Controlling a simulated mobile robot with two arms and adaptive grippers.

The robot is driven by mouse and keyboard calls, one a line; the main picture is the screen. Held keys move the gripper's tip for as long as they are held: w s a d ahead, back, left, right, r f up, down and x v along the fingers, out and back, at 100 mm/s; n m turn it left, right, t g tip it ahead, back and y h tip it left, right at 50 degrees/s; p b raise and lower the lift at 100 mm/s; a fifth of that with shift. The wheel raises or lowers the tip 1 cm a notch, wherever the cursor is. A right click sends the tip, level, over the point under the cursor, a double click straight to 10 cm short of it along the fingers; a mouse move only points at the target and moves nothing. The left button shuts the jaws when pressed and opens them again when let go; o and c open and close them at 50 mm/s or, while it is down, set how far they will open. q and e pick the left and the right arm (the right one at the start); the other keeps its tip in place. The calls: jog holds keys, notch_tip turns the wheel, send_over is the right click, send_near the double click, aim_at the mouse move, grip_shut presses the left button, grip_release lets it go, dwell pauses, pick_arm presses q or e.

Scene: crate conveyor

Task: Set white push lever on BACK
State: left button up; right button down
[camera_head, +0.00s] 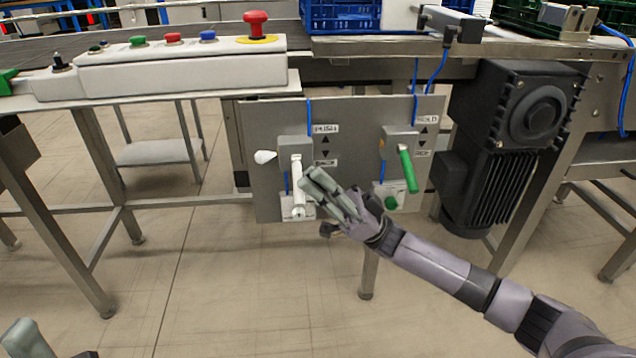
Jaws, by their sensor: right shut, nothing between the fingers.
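The white push lever (297,178) hangs downward from a grey box on the metal panel (265,195), beside the "PUSH" label (325,128). A smaller label (325,162) sits below its two arrows, too small to read surely. My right gripper (308,180) is shut and empty, its fingertips just right of the lever; I cannot tell whether they touch it. My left gripper (25,340) shows only as a finger part at the bottom left corner, so its opening is hidden.
A green lever (407,168) beside the "HOLD" label (427,117) is to the right, with a green knob (391,203) below. A white knob (265,156) is left of the white lever. A black motor (510,130) stands at the right. Above are a button console (190,70) and blue crate (340,15).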

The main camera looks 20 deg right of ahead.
jog(key=shift+w+f+n+g+b, duration=0.1)
jog(key=shift+f+n+g+b, duration=0.1)
jog(key=shift+n+g, duration=0.55)
jog(key=shift+f+n+g+b, duration=0.1)
jog(key=shift+n+g+b, duration=0.1)
jog(key=shift+n+g, duration=0.5)
jog(key=shift+r+g, duration=0.1)
jog(key=shift+g, duration=0.15)
jog(key=v, duration=1.2)
